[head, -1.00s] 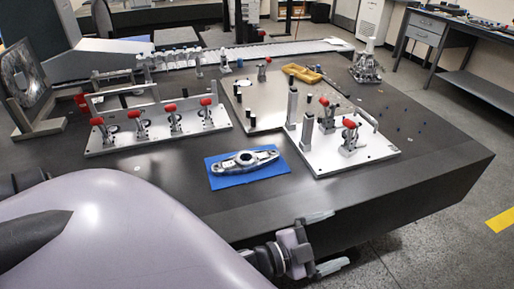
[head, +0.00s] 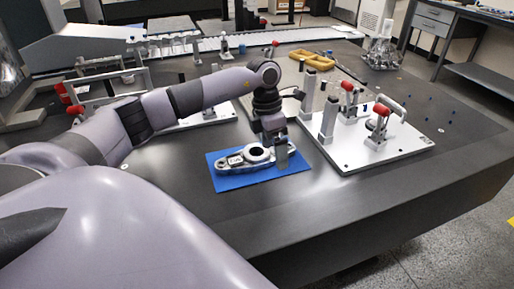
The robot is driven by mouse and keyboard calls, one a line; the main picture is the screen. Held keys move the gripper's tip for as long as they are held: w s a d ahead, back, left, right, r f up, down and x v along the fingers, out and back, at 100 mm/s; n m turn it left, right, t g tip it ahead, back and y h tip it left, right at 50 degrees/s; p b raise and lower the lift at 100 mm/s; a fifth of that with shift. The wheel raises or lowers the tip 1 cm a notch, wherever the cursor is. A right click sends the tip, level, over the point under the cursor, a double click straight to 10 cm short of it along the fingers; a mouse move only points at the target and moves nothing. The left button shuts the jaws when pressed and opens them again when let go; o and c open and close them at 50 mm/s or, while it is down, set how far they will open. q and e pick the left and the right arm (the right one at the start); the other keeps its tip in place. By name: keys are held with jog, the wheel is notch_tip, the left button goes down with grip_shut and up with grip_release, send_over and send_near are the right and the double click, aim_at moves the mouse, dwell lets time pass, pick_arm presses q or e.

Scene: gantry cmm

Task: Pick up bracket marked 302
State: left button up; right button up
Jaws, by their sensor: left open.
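The silver bracket (head: 234,160) lies flat on a blue mat (head: 237,183) on the dark table. A small light label with dark marks shows near its left end, too small to read surely. A round hole shows in its middle. My left gripper (head: 279,154) points down over the right part of the bracket, with its fingers open. The fingers hide some of the bracket there. I cannot tell whether they touch it. My right gripper is not in view.
A white fixture plate (head: 370,153) with posts and red-handled clamps stands close right of the gripper. Another clamp fixture is partly hidden behind my left arm. A yellow tray (head: 313,59) lies farther back. The dark table front (head: 330,205) is clear.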

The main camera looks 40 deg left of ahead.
pick_arm(q)
jog(key=y, duration=0.2)
send_near(257, 148)
notch_tip(257, 148, down, 2)
jog(key=s+d, duration=0.2)
jog(key=shift+n, duration=0.3)
jog(key=f, duration=0.4)
jog(key=f+b, duration=0.1)
jog(key=f, duration=0.1)
jog(key=shift+w+a+f, duration=0.2)
jog(key=shift+a, duration=0.05)
jog(key=shift+f, duration=0.2)
jog(key=shift+r, duration=0.1)
jog(key=c, duration=1.4)
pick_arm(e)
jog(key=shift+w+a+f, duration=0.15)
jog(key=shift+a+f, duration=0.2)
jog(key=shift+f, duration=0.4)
pick_arm(q)
jog(key=shift+w+r, duration=0.1)
